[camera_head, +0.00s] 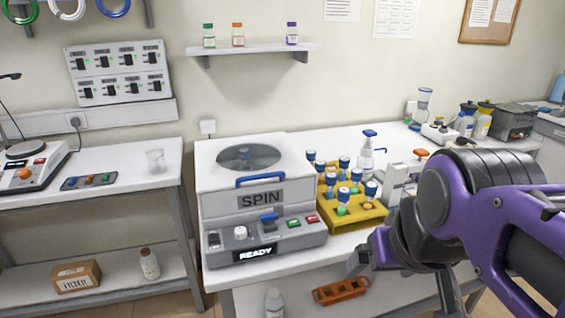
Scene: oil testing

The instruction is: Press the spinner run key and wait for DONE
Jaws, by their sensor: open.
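The spinner (262,195) is a white and grey box marked SPIN, with a round window in its lid and a blue handle (260,179). The lid looks shut. Its front display (254,253) reads READY. A green key (293,223) and a red key (312,219) sit at the right of the sloped panel. Their labels are too small to read. A white knob (240,232) and a blue-topped switch (268,216) are further left. My gripper (403,280) is open, to the right of the spinner and apart from the keys. My arm partly hides it.
A yellow rack (355,215) of blue-capped tubes stands close to the spinner's right side. A blue-topped bottle (366,158) is behind it. A wall shelf (250,48) holds three small bottles. A side bench (110,165) is on the left, across a gap.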

